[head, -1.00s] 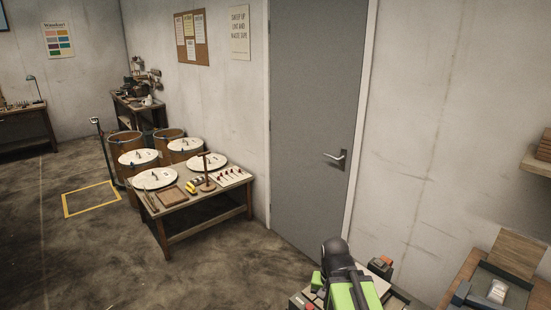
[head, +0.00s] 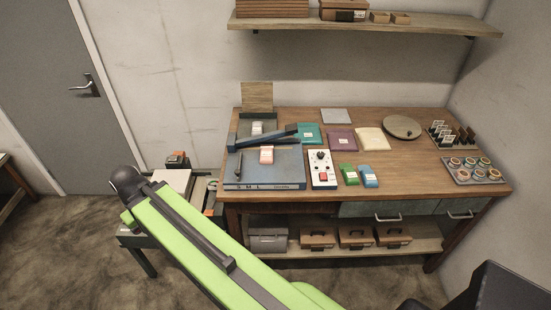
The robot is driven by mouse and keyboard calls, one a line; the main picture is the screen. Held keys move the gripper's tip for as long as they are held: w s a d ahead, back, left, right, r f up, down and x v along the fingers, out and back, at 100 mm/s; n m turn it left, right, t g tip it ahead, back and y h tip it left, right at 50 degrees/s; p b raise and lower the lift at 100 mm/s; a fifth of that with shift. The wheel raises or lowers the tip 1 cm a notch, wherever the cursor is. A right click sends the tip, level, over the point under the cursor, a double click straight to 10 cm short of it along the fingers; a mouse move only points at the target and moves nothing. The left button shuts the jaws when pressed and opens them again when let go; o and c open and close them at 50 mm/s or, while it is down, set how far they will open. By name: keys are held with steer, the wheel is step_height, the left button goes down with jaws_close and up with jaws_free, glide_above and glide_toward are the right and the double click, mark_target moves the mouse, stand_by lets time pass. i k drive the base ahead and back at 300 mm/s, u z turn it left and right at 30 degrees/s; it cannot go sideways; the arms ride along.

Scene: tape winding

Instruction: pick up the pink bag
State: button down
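A small pink bag (head: 266,154) with a white label lies on the flat blue-grey board (head: 240,173) marked S M L, at the left part of the wooden workbench. A dark bar crosses just behind the bag. My green arm reaches up from the bottom edge to a black joint at the left, in front of the bench and apart from the bag. My gripper does not show, so I cannot see its fingers.
Right of the board are a control box (head: 323,169), a green bag (head: 347,174) and a blue bag (head: 368,176). Flat packs, a round disc (head: 403,127) and a tray of rolls (head: 472,170) lie further right. A shelf (head: 370,23) hangs above; a low side table stands left.

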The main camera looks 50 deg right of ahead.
mark_target(266, 152)
steer(key=u, duration=0.25)
steer(key=k, duration=0.2)
steer(key=z, duration=2.9)
steer(key=k, duration=1.05)
steer(key=u, duration=0.95)
steer(key=i, duration=1)
